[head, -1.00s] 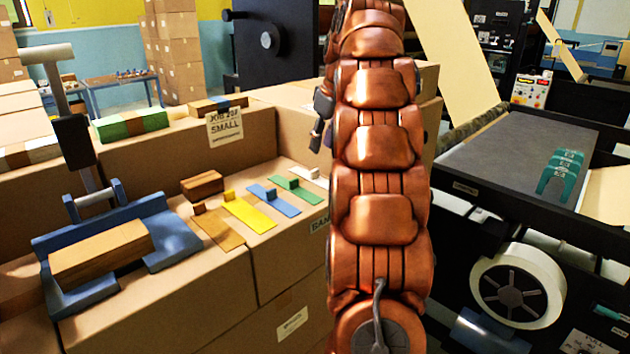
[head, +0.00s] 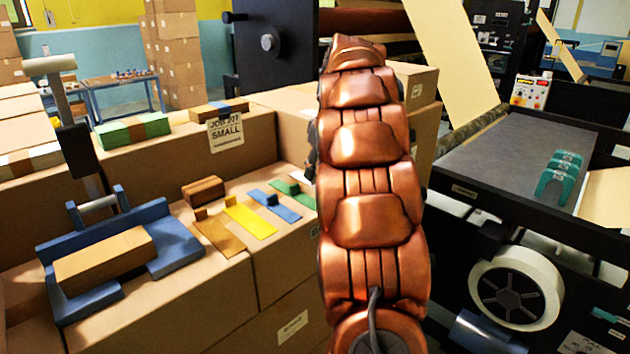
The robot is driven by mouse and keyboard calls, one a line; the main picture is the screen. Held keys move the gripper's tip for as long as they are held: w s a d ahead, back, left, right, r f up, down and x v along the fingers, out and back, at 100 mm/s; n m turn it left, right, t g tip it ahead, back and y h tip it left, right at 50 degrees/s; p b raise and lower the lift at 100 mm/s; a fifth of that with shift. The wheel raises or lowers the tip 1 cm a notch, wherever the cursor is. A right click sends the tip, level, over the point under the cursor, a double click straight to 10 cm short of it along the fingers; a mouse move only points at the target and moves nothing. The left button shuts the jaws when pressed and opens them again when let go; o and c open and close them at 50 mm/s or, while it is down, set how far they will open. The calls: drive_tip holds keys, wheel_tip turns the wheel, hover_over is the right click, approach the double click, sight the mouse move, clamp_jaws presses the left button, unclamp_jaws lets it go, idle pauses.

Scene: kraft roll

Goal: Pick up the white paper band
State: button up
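In that row on the cardboard box top lie a brown band (head: 220,236), a yellow band (head: 250,221), a blue band (head: 277,207) and a green band (head: 294,192), the green one partly behind my arm. Only a dark sliver of my gripper (head: 311,152) shows at the arm's left edge, near the green band's end. Its fingers are hidden, so I cannot see whether it is open or holds anything.
A blue jig (head: 170,252) holding a cardboard block (head: 105,259) stands at left. A small brown block (head: 203,191) lies behind the bands. A black machine with a grey bed (head: 500,160) stands at right.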

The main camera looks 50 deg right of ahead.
drive_tip(key=shift+w+f, duration=0.15)
drive_tip(key=shift+f, duration=0.45)
drive_tip(key=shift+c, duration=0.3)
drive_tip(key=c, duration=0.4)
drive_tip(key=shift+o, duration=0.2)
